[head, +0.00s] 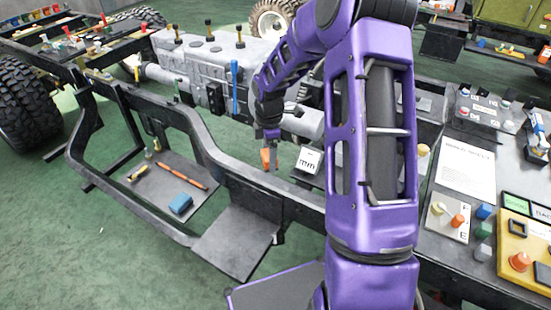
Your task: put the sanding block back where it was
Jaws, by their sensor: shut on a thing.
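My gripper (270,136) points down at the end of my purple arm, just above the dark chassis rail near the middle of the picture. It is shut on a small orange block (265,158), which may be the sanding block; the view is too small to be sure. The block is upright and close to the rail; I cannot tell whether it touches it. A blue block (180,203) lies on the low dark shelf to the left, apart from my gripper.
An orange stick (183,170) and small tools share the low shelf. A white-labelled box (308,160) stands just right of my gripper. A dark bare plate (236,241) sits lower. A grey engine block (205,65) is behind. The right bench (463,210) holds several coloured parts.

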